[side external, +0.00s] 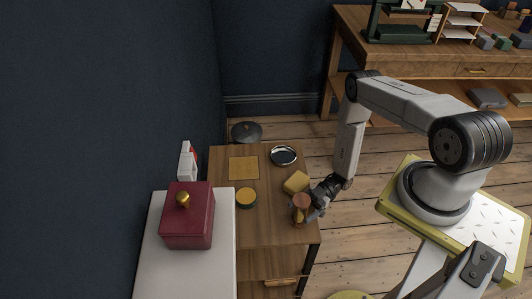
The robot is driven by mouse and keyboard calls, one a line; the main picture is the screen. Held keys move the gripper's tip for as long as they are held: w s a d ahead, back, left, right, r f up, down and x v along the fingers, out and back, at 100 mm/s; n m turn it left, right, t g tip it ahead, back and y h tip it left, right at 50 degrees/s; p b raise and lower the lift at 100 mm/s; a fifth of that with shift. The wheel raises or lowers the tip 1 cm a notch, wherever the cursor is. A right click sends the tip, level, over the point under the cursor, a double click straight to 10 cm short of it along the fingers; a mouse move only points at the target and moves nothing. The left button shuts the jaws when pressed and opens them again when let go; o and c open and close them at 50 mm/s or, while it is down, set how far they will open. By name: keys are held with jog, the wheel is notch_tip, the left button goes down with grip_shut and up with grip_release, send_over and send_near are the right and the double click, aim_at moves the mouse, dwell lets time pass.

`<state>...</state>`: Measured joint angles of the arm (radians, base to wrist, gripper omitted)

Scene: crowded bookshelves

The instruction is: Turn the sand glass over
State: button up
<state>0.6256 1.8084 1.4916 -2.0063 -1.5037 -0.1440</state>
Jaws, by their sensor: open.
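The sand glass (300,209) stands near the right edge of the small wooden table, with a reddish-brown round top and a yellowish middle. My gripper (314,208) is open at its right side, with its fingers close to the glass. I cannot tell whether the fingers touch it or reach around it. The lower part of the glass is partly hidden by my gripper.
The wooden table (262,228) also holds a yellow block (296,182), a dark tin with a yellow top (246,197), a yellow square mat (243,168) and a round metal dish (283,155). A red box (188,225) sits on a white cabinet (220,270) at left.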

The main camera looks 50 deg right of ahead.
jog(key=shift+w+a, duration=0.1)
jog(key=shift+a, duration=0.55)
grip_shut()
jog(key=shift+r, duration=0.1)
jog(key=shift+r, duration=0.15)
jog(key=s+d, duration=0.3)
jog(key=d, duration=1.4)
jog(key=shift+s+d, duration=0.15)
jog(key=shift+d, duration=0.2)
jog(key=shift+r, duration=0.1)
send_near(300, 199)
jog(key=w+f, duration=0.1)
jog(key=w, duration=0.1)
jog(key=a+r, duration=0.1)
jog(key=a, duration=0.2)
jog(key=a+r, duration=0.2)
jog(key=a, duration=0.1)
jog(key=a+r, duration=0.1)
jog(key=a, duration=0.2)
jog(key=shift+s+a+r, duration=0.15)
jog(key=shift+a+r, duration=0.1)
jog(key=shift+a, duration=0.15)
